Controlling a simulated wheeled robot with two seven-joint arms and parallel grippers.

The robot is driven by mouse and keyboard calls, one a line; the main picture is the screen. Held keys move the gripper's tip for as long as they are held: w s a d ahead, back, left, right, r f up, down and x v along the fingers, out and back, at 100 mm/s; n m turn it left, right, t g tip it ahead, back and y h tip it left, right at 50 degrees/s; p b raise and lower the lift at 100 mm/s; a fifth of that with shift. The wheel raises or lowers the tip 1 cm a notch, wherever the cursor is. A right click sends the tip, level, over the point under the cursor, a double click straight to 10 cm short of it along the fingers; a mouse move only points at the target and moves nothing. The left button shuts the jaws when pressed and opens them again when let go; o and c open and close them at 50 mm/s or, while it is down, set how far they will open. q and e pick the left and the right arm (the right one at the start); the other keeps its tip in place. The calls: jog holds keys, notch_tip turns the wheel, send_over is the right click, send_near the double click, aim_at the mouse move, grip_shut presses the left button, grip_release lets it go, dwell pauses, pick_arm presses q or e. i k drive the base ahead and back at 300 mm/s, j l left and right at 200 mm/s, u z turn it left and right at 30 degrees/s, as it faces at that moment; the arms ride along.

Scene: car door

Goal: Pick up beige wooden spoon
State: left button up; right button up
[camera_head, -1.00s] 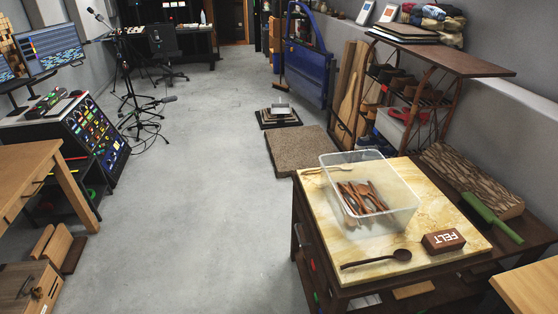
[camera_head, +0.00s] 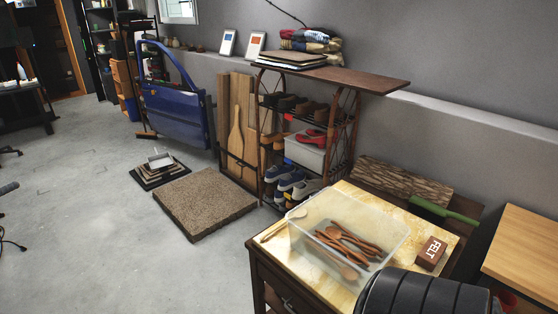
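A beige wooden spoon (camera_head: 281,226) lies on the light marble-patterned table top (camera_head: 345,298), beside the left side of a clear plastic box (camera_head: 398,242). Its bowl end points toward the back and lies close to the box wall. The box holds several reddish-brown wooden spoons and utensils (camera_head: 348,240). Neither gripper shows in the head view. A black rounded arm part of mine covers the front right of the table and hides what lies there.
A brown FELT block (camera_head: 431,253) stands right of the box. A green-handled tool (camera_head: 443,211) and a bark-covered board (camera_head: 402,180) lie behind it. A shelf with shoes (camera_head: 292,183) stands beyond the table. Open floor (camera_head: 120,260) lies to the left.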

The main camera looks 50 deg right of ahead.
aim_at(270, 232)
jog(key=i+z, duration=0.3)
jog(key=z, duration=0.15)
jog(key=i+j+z, duration=0.1)
jog(key=i+z, duration=0.2)
jog(key=z, duration=0.15)
jog(key=i+j+z, duration=0.2)
jog(key=z, duration=0.25)
jog(key=i+j+z, duration=0.45)
jog(key=k+l, duration=0.1)
